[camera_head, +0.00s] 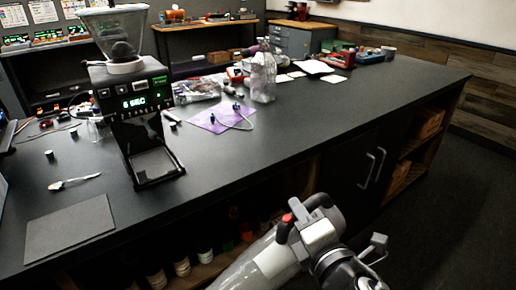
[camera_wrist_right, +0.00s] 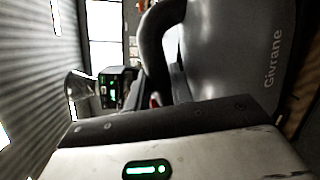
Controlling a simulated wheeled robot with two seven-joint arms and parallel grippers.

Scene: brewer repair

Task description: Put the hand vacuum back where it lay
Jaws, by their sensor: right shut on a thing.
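The hand vacuum (camera_head: 265,265) is a grey body with a dark looped handle and a red button, low in the middle of the head view, in front of the counter's front edge. My right gripper (camera_head: 318,235) is shut on its handle. In the right wrist view the vacuum (camera_wrist_right: 235,55) fills the upper right, with the lettering "Givrane" on its side and its black handle close to the gripper. The fingertips are largely hidden there. My left gripper is not in view.
The dark counter (camera_head: 330,118) has a clear stretch on its right half. A coffee grinder (camera_head: 135,110) stands at left, near a grey mat (camera_head: 70,228) and a spoon (camera_head: 75,181). Open shelves are below.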

